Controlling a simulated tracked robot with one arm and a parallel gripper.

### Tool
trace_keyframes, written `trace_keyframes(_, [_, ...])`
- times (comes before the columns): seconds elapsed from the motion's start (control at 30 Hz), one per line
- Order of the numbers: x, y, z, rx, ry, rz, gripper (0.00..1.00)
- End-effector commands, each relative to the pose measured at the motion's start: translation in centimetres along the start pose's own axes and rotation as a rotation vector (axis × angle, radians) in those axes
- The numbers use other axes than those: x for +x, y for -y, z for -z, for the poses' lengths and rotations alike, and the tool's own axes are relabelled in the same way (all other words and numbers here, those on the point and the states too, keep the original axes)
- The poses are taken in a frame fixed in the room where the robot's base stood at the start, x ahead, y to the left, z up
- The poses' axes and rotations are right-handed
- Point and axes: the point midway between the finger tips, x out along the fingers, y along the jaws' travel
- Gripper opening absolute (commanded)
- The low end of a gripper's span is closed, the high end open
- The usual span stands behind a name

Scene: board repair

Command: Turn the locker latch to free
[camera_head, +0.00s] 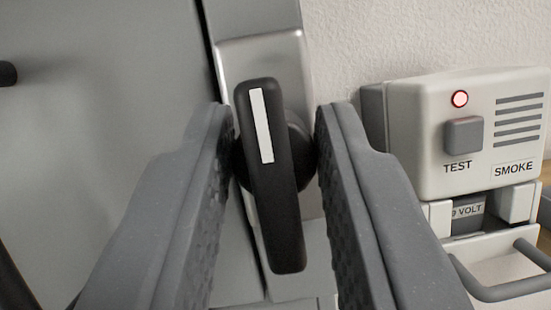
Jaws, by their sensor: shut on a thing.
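The locker latch (277,210) is a black lever with a white stripe on its upper part. It stands nearly upright in the picture, tilted slightly with its top to the left, in front of a dark round hub. Behind it is a silver metal plate (262,58) on the edge of the grey locker (110,90). My gripper (273,140) has one grey finger on each side of the latch. It is shut on the latch, around its hub area. The contact faces are partly hidden by the lever and the fingers.
A white smoke alarm (420,130) with a lit red light, a grey TEST button and an open 9 volt battery bay is close on the right. A grey handle (505,290) sits below it. A dark knob (7,73) is at the left edge. The wall behind is plain.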

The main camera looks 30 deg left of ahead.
Motion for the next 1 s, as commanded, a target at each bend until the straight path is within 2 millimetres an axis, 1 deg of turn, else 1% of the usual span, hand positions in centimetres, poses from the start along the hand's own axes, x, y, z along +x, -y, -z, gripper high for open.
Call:
trace_keyframes(0.2, [0.08,-0.15,-0.02,-0.105,0.003,0.041,0.01])
trace_keyframes(0.4, [0.04,-0.09,0.04,-0.159,0.001,0.063,0.01])
trace_keyframes(0.93, [0.02,-0.01,0.01,-0.176,0.0,0.072,0.01])
trace_keyframes(0.97, [0.02,-0.01,0.01,-0.176,0.0,0.072,0.31])
trace_keyframes(1.0, [0.02,-0.01,0.02,-0.176,0.0,0.072,0.31])
